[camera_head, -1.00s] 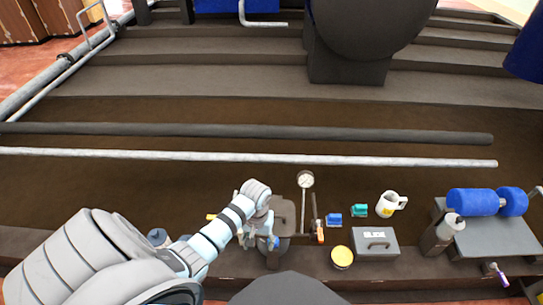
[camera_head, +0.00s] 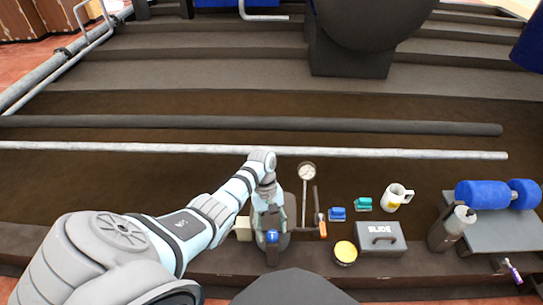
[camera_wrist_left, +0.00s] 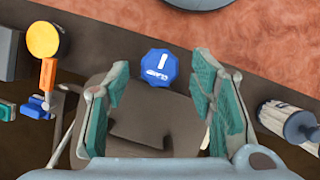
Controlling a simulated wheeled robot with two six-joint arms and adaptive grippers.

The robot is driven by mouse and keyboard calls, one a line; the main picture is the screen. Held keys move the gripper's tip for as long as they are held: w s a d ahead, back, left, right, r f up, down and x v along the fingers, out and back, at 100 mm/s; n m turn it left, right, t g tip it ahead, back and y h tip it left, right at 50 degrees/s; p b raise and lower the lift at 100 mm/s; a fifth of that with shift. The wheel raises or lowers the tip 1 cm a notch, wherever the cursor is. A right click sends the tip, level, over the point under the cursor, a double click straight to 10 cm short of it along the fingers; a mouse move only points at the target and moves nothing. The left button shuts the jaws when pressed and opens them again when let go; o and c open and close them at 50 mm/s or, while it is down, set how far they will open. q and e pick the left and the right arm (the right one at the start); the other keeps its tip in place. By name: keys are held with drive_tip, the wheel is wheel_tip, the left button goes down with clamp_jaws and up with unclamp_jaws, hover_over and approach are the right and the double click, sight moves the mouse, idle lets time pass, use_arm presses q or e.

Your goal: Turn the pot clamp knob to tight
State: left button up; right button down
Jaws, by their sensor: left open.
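The pot clamp knob (camera_wrist_left: 159,69) is a blue, many-sided knob with a white line mark and lettering. In the head view the blue knob (camera_head: 272,237) sits at the near side of the dark pot fixture (camera_head: 289,212). My left gripper (camera_head: 268,217) is over the fixture, just behind the knob in that view. In the wrist view its teal-padded fingers (camera_wrist_left: 160,62) are spread apart, with the knob in line with the gap near the fingertips. I cannot tell whether they touch it. My right gripper does not show.
A pressure gauge (camera_head: 307,171) and an orange-handled lever (camera_head: 322,228) stand right of the fixture.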

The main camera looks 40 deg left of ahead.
use_arm(q)
drive_tip(key=shift+x, duration=0.75)
drive_tip(key=c, duration=1.1)
drive_tip(key=m, duration=0.3)
drive_tip(key=shift+w+d+r+g+y, duration=0.1)
drive_tip(key=shift+r+g+y, duration=0.05)
drive_tip(key=shift+g+y, duration=0.25)
drive_tip(key=shift+c, duration=0.2)
drive_tip(key=shift+m+y, duration=0.3)
drive_tip(key=shift+m, duration=0.6)
drive_tip(key=o, duration=1.1)
drive_tip(key=shift+o, duration=0.2)
drive_tip(key=v, duration=0.7)
drive_tip(key=shift+w+r, duration=0.1)
drive_tip(key=shift+w, duration=0.1)
